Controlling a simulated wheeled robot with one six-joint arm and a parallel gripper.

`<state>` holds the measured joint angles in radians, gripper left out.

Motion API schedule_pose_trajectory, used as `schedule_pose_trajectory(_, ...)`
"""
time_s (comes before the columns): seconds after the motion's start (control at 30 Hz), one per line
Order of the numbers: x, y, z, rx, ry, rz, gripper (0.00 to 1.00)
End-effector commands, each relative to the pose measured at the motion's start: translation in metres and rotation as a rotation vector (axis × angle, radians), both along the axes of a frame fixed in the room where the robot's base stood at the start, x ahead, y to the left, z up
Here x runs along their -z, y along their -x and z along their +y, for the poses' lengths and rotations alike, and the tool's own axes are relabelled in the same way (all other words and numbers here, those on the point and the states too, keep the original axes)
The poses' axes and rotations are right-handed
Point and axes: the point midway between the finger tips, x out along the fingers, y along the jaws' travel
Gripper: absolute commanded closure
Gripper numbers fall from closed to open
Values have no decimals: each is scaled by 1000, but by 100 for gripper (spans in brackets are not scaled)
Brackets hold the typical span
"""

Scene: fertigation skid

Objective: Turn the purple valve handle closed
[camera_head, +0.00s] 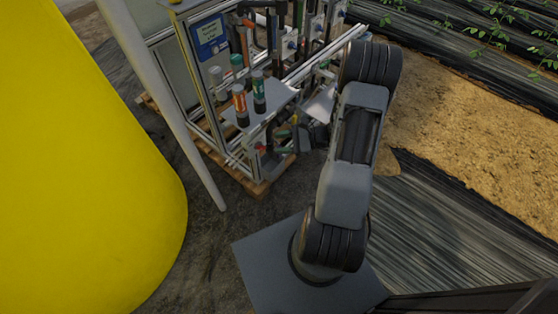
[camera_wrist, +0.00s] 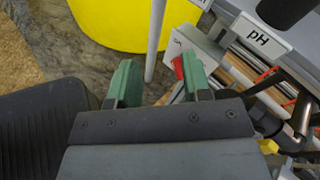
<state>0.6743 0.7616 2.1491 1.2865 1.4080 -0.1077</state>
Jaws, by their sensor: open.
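No purple valve handle is recognisable in either view. My gripper (camera_head: 283,134) is at the near right corner of the skid's metal frame, and my arm hides part of the skid behind it. In the wrist view my gripper (camera_wrist: 158,72) has its two green fingers spread apart with nothing held between them. A red part (camera_wrist: 178,67), perhaps a handle, shows just left of the right finger's tip, beyond it. Whether the finger touches it I cannot tell.
The skid frame (camera_head: 213,120) stands on a wooden pallet (camera_head: 255,186). Its shelf holds an orange-labelled bottle (camera_head: 240,104) and a green-labelled bottle (camera_head: 259,92). A pH label (camera_wrist: 258,40) is at upper right. A white pole (camera_head: 165,110) and a large yellow tank (camera_head: 75,170) stand left.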

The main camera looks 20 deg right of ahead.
Motion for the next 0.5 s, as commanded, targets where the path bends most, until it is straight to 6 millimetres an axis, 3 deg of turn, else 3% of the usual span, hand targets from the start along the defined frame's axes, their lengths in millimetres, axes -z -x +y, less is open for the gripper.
schedule_pose_trajectory(0.03,49,-2,-16,113,-80,27,55)
schedule_pose_trajectory(0.2,131,-3,-59,428,-262,61,55)
schedule_pose_trajectory(0.33,175,3,-81,594,-343,73,55)
schedule_pose_trajectory(0.5,205,9,-94,709,-391,79,55)
